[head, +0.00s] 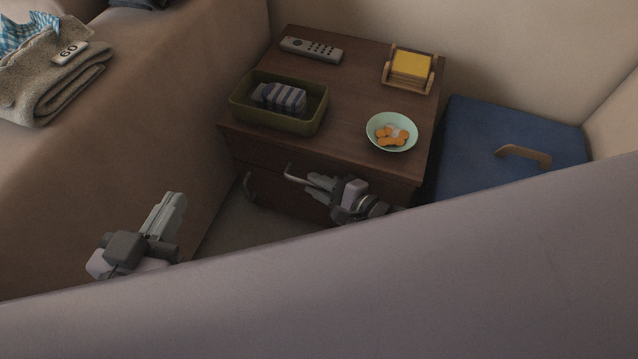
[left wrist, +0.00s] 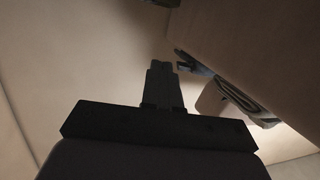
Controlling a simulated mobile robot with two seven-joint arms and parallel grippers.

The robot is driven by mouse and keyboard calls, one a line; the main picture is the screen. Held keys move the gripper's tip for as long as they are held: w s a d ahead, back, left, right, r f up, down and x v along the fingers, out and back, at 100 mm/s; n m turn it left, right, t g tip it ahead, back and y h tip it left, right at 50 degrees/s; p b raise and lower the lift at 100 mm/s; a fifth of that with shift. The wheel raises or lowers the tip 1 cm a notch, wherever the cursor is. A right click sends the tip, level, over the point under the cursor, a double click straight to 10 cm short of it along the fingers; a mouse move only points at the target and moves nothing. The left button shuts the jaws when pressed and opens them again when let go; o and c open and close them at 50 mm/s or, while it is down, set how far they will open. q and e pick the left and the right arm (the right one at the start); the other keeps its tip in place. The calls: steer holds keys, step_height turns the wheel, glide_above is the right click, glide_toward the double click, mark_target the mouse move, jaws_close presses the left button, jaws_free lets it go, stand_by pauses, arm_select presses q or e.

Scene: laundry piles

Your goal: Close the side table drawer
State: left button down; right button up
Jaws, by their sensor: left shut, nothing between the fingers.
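The brown wooden side table (head: 352,92) stands against the wall in the head view. Its drawer front (head: 262,158) faces me, with metal handles at the handle by my right gripper (head: 294,175) and at a lower left handle (head: 248,186). How far any drawer stands out is hard to tell from this angle. My right gripper (head: 312,184) is at the table's front, its fingertips close to the nearer handle; contact and finger gap are unclear. My left gripper (head: 177,199) is shut and empty, left of the table, and its closed fingers show in the left wrist view (left wrist: 160,66).
On the tabletop are a green tray (head: 240,110) with a striped cloth, a remote (head: 311,50), a yellow notepad holder (head: 387,82) and a bowl (head: 372,137) of orange snacks. A blue box (head: 480,135) stands right. A large grey surface (head: 450,280) fills the foreground.

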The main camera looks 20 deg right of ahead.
steer(key=shift+o, duration=1.1)
steer(key=shift+w+d, duration=0.15)
steer(key=shift+w, duration=0.1)
steer(key=shift+r, duration=0.1)
